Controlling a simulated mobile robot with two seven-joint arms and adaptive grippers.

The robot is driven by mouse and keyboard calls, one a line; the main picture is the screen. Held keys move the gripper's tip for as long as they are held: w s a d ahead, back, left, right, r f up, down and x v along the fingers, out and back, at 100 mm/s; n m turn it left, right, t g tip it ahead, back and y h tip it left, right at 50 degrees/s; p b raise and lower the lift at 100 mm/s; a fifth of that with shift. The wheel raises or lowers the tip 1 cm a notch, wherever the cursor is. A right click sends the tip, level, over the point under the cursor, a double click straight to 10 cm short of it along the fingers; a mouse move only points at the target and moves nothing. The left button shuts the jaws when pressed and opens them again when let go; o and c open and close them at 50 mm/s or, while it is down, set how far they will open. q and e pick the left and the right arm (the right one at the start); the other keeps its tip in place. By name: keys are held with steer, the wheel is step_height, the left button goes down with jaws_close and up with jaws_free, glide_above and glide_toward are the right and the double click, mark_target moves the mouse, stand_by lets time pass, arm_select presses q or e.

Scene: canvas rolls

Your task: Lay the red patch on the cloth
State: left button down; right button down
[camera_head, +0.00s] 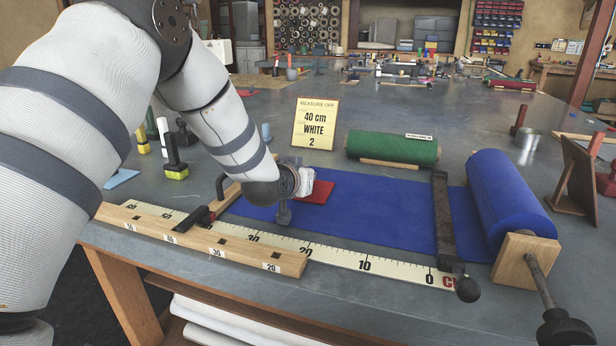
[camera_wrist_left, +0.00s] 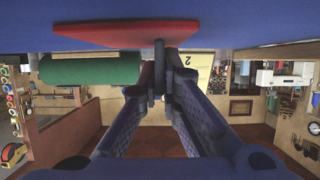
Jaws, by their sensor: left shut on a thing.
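The blue cloth (camera_head: 385,217) lies flat on the bench, running left from its blue roll (camera_head: 507,195). The red patch (camera_head: 319,190) is flat and level at the cloth's left part, partly hidden behind my left gripper (camera_head: 303,182). In the left wrist view, which is upside down, the red patch (camera_wrist_left: 110,37) is by the blue cloth (camera_wrist_left: 230,20). I cannot tell whether the patch touches the cloth. My right gripper is not in view.
A wooden rail (camera_head: 200,240) and a white ruler (camera_head: 345,262) run along the front edge. A dark bar (camera_head: 443,220) crosses the cloth near the roll. A green roll (camera_head: 392,147) and a yellow card (camera_head: 315,124) stand behind the cloth.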

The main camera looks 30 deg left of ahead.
arm_select(q)
steer(key=c, duration=2.1)
jaws_free()
steer(key=shift+w+f, duration=0.1)
steer(key=shift+w, duration=0.05)
steer(key=o, duration=0.3)
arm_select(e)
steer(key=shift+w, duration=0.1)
